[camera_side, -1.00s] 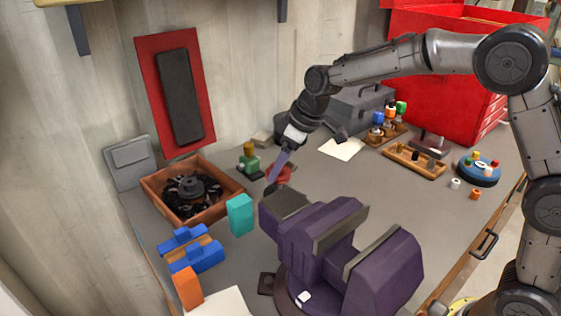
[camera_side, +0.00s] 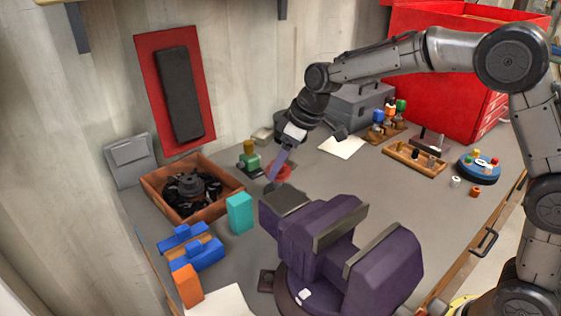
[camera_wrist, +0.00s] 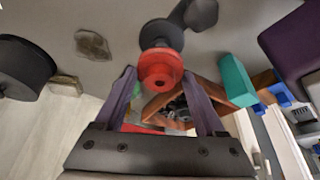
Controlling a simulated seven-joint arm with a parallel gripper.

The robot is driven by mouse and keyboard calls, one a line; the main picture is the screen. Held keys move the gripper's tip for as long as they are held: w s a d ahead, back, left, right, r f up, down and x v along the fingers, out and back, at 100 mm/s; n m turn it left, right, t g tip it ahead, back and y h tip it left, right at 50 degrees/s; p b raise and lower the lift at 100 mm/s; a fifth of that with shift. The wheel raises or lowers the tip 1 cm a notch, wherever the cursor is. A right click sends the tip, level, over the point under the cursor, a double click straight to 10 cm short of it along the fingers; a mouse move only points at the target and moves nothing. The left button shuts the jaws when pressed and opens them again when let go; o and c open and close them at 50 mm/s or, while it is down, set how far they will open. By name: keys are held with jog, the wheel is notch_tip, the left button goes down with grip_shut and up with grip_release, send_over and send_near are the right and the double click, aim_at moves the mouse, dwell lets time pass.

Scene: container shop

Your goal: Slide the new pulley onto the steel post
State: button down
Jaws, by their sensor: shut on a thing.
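The red pulley (camera_wrist: 160,68), a stepped disc with a small dark hole, sits between the tips of my purple fingers in the wrist view. My gripper (camera_wrist: 159,76) is shut on it. A dark grey round piece (camera_wrist: 162,34) lies just beyond the pulley; I cannot tell whether they touch. In the side view my gripper (camera_side: 272,178) points down beside the purple vice, with red (camera_side: 284,172) showing behind the finger. I cannot make out the steel post; it may be hidden by the pulley or the fingers.
The purple vice (camera_side: 335,240) stands close in front of my gripper.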

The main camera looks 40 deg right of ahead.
jog(key=shift+f, duration=1.25)
dwell(0.5)
grip_release()
jog(key=shift+r, duration=3.5)
jog(key=shift+d, duration=0.1)
